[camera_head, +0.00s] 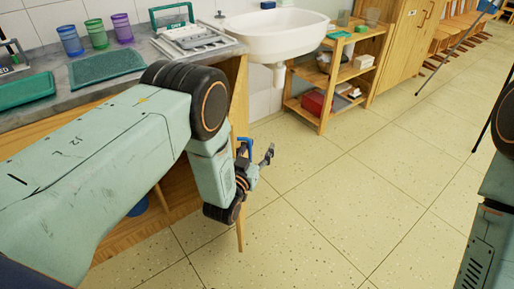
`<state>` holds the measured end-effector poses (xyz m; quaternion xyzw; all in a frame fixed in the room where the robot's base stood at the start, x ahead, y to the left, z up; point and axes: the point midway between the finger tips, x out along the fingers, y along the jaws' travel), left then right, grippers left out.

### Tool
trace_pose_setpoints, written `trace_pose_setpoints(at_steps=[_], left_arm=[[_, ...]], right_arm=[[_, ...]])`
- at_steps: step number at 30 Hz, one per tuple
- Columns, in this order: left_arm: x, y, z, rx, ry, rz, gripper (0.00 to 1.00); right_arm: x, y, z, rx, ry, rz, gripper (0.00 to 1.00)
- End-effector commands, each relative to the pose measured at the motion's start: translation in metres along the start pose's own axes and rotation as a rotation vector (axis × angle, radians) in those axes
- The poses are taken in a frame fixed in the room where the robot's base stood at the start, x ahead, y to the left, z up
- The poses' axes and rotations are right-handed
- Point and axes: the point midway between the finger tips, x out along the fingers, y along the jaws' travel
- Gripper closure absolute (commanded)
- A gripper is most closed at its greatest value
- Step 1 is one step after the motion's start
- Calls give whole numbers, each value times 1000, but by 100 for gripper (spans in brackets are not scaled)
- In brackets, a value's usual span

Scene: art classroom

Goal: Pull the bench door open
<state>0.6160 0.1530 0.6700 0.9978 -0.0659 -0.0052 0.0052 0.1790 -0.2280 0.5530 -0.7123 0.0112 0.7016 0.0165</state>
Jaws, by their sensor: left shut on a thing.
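The bench (120,82) has a grey worktop and a wooden body at the left. The bench door (240,232) shows as a narrow wooden panel seen nearly edge-on below the worktop's right end. It stands out from the bench, and the wooden inside of the bench shows to its left. My left gripper (256,158) is at the door's upper part, shut on a blue handle (243,143). The fingers partly hide the grip. My left arm covers much of the bench front. My right gripper is out of view.
A white sink (277,38) is on the wall beyond the bench. A wooden shelf (322,108) with boxes stands right of it. Cups (97,33) and trays (105,66) are on the worktop. The tiled floor (350,210) right of the door is clear.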

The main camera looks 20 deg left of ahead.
Motion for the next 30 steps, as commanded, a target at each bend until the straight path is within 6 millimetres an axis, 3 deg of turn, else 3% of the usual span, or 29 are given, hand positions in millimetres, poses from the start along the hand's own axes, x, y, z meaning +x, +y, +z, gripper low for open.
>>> trace_pose_setpoints(at_steps=[1,9,10,11,14,15,17,18,30], left_arm=[[12,19,-13,1,30,70,100],[12,19,-13,1,30,70,100],[12,19,-13,1,30,70,46],[12,19,-13,1,30,70,49],[12,19,-13,1,30,70,33],[12,19,-13,1,31,70,32],[12,18,-13,2,31,69,50],[11,18,-13,2,30,67,66],[8,18,-9,2,24,69,74]], right_arm=[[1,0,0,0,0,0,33],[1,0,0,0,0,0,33],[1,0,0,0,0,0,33],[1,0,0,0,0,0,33],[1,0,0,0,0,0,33],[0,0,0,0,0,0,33],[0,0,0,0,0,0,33],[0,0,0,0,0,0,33],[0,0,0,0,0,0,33]])
